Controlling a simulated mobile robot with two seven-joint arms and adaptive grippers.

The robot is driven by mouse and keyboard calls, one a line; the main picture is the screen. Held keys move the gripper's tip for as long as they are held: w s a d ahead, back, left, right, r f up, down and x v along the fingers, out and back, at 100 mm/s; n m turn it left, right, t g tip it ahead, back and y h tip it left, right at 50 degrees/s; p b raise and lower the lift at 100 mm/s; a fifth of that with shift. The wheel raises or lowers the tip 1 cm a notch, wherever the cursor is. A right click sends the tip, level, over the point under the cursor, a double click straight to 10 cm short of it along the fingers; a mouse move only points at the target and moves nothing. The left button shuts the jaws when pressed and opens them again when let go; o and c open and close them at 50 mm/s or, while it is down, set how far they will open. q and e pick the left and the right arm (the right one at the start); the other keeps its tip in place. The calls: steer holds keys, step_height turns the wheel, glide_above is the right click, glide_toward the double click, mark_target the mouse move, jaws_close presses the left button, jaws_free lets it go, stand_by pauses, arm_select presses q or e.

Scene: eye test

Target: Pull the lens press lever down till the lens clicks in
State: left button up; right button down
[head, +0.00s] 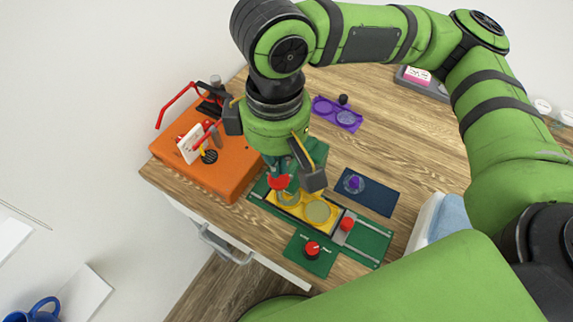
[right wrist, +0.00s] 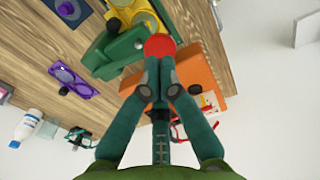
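The lens press is green, with a yellow bed (head: 318,211) holding round rims; in the right wrist view its green body (right wrist: 118,52) lies beside the fingers. A red knob (head: 280,182), seemingly the lever's, also shows in the right wrist view (right wrist: 160,47). My right gripper (head: 280,172) points down over the press. Its teal fingers (right wrist: 160,80) are close together, with their tips at the knob's near edge; the knob is wider than the gap between them. Whether they touch it I cannot tell. The lever shaft is hidden. My left gripper is not in view.
An orange box (head: 225,168) with red-armed glasses and a white card stands left of the press. A red dial (head: 312,248) and a red button (head: 346,224) are in front. A blue mat (head: 375,198) lies right, purple glasses (head: 325,106) behind. Bare wood (head: 400,140) is free at the right.

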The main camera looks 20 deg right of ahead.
mark_target(279, 180)
steer(key=shift+f+b, duration=1.4)
steer(key=shift+f, duration=1.6)
steer(key=shift+r, duration=0.1)
stand_by(0.6)
steer(key=shift+r+p, duration=4.45)
steer(key=shift+p, duration=0.85)
steer(key=shift+f, duration=0.1)
